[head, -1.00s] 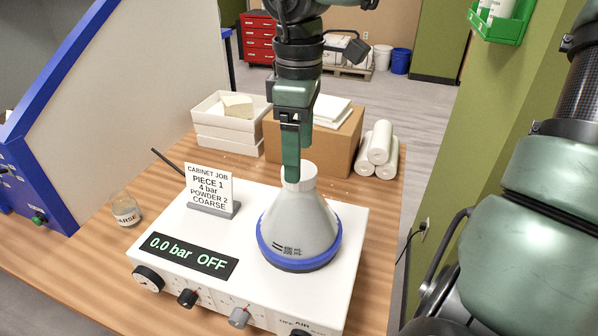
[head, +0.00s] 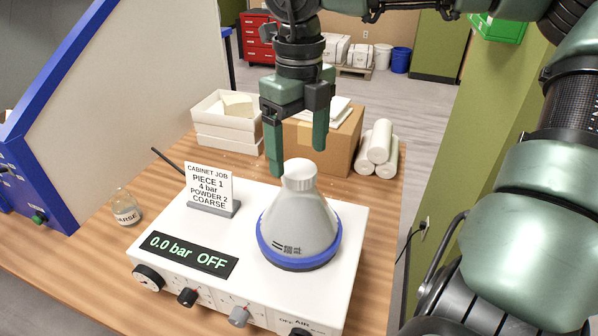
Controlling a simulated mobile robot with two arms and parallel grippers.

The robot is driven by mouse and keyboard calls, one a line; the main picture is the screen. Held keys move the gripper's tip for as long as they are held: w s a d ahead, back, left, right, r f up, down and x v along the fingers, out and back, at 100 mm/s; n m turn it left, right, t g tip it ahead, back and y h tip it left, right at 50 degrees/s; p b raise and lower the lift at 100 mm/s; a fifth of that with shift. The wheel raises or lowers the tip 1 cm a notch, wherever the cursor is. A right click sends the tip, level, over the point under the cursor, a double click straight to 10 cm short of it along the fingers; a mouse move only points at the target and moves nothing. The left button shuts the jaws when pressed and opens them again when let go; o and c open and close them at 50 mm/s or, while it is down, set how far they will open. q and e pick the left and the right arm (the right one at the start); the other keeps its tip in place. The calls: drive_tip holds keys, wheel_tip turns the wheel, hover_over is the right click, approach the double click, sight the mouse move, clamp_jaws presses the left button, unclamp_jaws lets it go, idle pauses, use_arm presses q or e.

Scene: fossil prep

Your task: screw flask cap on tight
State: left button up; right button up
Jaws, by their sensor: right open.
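The conical grey flask (head: 300,228) with a blue band round its base stands upright on the white control box. Its white ribbed cap (head: 300,174) sits on the neck; I cannot tell how tight it is. My right gripper (head: 298,160) is open and empty, fingers pointing down. Its left finger is just left of the cap and its right finger is above and to the right, behind the cap's top. No contact with the cap is clear. My left gripper is not in view.
The white control box (head: 190,290) has knobs and a display reading 0.0 bar OFF. A job sign (head: 209,186) stands on it at the left. A small jar (head: 125,208) is on the wooden table. White trays (head: 225,140), a cardboard box (head: 335,140) and white rolls (head: 379,150) stand behind.

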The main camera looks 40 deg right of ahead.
sight(299, 168)
drive_tip(key=shift+n, duration=1.2)
drive_tip(key=shift+f, duration=0.15)
wheel_tip(299, 168, down, 3)
drive_tip(key=b, duration=0.3)
drive_tip(key=shift+f, duration=0.2)
